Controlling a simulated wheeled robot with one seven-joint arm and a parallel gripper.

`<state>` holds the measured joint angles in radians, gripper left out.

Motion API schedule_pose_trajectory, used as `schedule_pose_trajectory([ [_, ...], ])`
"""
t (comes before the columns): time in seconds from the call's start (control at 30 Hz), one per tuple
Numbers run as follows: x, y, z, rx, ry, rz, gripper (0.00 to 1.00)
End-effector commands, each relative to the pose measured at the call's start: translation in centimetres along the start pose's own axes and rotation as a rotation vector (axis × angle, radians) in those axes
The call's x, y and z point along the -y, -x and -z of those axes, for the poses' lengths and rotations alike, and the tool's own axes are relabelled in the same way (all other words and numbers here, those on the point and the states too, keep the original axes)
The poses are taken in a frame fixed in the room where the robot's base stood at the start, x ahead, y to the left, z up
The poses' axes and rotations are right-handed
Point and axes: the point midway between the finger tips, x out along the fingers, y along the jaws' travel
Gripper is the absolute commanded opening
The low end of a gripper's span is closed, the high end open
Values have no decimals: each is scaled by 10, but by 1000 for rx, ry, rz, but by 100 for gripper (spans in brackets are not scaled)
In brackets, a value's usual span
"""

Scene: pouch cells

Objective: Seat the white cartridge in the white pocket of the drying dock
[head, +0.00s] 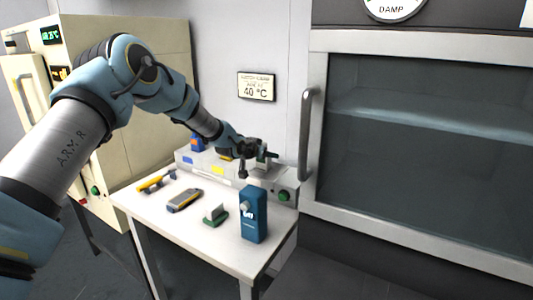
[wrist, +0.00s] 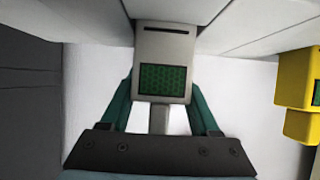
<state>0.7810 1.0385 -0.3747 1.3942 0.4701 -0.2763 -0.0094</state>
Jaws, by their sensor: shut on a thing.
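The white cartridge (wrist: 168,45), with a green mesh window and a dark slot, is between the two teal fingers of my gripper (wrist: 161,85) in the wrist view. The fingers are shut on its narrow stem side. Its far end overlaps a gap between pale edges of the drying dock (wrist: 80,12). I cannot tell how deep it sits. In the head view my gripper (head: 250,165) is over the right part of the dock (head: 187,162), at the back of the table. My gripper largely hides the cartridge and the white pocket there.
A yellow cartridge (wrist: 292,80) is close on the right in the wrist view. A blue cartridge (head: 197,145) stands at the dock's left.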

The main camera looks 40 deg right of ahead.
Motion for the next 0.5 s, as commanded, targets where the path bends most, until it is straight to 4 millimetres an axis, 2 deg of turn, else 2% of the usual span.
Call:
schedule_pose_trajectory([
  [0.2,0,-1,-2,-2,0,0,0],
  [0.23,0,-1,-2,0,0,0,65],
  [0.5,0,-1,-2,0,0,0,92],
])
